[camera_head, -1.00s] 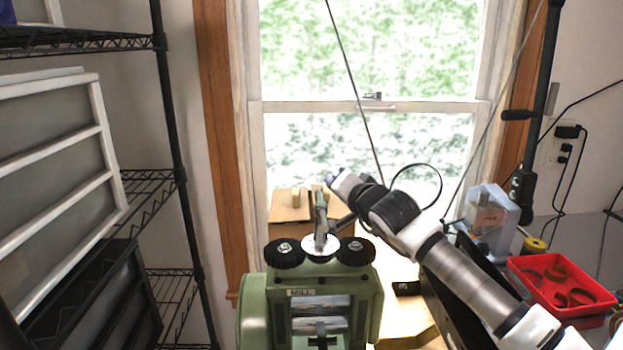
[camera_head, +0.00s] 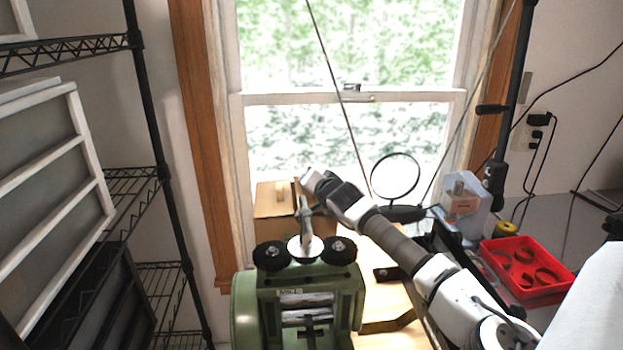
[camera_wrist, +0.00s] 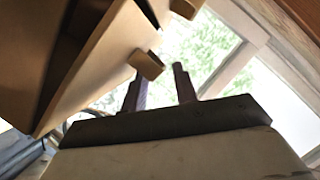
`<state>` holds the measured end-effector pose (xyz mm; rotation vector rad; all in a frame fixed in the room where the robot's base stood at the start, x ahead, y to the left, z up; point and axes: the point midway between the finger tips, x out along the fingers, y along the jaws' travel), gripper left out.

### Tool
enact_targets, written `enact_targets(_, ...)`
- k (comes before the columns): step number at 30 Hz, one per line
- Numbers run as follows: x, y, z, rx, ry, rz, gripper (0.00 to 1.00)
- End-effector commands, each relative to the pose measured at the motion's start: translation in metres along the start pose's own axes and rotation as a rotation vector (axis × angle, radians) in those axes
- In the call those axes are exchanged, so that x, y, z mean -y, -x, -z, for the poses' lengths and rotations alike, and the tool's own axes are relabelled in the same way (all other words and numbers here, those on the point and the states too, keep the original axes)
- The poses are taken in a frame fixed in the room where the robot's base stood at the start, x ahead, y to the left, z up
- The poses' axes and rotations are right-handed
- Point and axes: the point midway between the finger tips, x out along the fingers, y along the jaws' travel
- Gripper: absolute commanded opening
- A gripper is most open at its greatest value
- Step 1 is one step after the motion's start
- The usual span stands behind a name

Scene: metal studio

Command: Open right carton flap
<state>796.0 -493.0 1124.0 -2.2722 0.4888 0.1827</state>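A brown carton (camera_head: 270,205) stands by the window behind the green machine, with a small light block (camera_head: 282,190) on its near face or flap. My gripper (camera_head: 304,178) is just right of the carton at about its top height; its fingers are too small to read there. In the wrist view, the two dark fingers (camera_wrist: 160,80) stand apart with an empty gap. A tan carton panel (camera_wrist: 90,70) fills the upper left, and its block (camera_wrist: 147,65) is at the left fingertip; contact cannot be told. A second block (camera_wrist: 184,8) shows beyond.
A green rolling mill (camera_head: 305,300) with an upright handle stands in front of the carton. A magnifier ring (camera_head: 396,178) is behind my arm. A red tray (camera_head: 527,268) and clear container (camera_head: 465,200) are at right. A wire shelf (camera_head: 135,185) stands at left.

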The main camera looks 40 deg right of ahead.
Motion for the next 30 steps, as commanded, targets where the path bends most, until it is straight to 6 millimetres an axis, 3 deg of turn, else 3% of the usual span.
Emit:
enact_targets(9,-0.0004,-0.0026,-0.0004,0.000,0.000,0.000,0.28)
enact_targets(16,-0.0002,-0.0024,-0.0003,0.000,0.000,0.000,0.00)
enact_targets(30,0.0001,-0.0028,-0.0012,0.000,-0.018,0.008,0.00)
